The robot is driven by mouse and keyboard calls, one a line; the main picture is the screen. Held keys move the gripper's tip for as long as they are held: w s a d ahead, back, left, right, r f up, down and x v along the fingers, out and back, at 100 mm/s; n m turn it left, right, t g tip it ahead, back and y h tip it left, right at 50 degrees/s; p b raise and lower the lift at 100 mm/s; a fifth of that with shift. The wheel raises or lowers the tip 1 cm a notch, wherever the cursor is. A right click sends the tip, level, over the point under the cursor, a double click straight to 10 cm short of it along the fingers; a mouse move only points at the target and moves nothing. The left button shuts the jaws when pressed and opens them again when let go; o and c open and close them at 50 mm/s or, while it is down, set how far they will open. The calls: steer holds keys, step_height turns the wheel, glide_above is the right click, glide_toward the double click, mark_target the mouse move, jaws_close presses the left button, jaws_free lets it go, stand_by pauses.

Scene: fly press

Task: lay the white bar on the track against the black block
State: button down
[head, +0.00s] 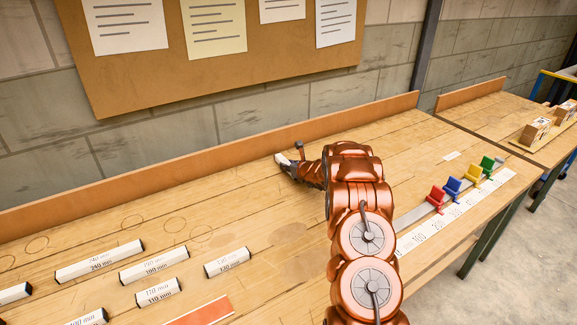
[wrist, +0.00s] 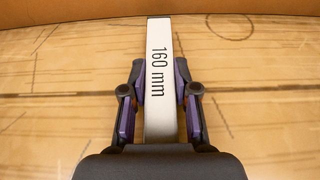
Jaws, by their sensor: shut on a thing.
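My gripper (wrist: 157,72) is shut on a white bar (wrist: 159,110) marked 160 mm, with a finger pressed to each long side. The bar points away from the wrist, and its far end is dark. In the head view a small white part of the held bar (head: 282,158) shows at the end of my arm, over the back of the bench; the rest is hidden. The grey track (head: 417,214) runs along the right part of the bench, its near end hidden behind my arm. I cannot make out the black block.
Red (head: 437,199), blue (head: 453,186), yellow (head: 473,172) and green (head: 487,165) blocks stand along the track, beside a white printed scale (head: 455,212). Several other white bars (head: 155,265) lie at the left front. A low wooden ledge (head: 200,165) closes the bench's back.

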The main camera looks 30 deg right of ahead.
steer(key=shift+f, duration=0.2)
steer(key=c, duration=0.9)
jaws_free()
steer(key=shift+r, duration=0.1)
steer(key=shift+r+p, duration=0.25)
steer(key=shift+p, duration=0.05)
steer(key=shift+s+f+b, duration=0.1)
steer(key=shift+s+b, duration=0.2)
steer(key=shift+b+v, duration=1.65)
steer(key=shift+v, duration=4.05)
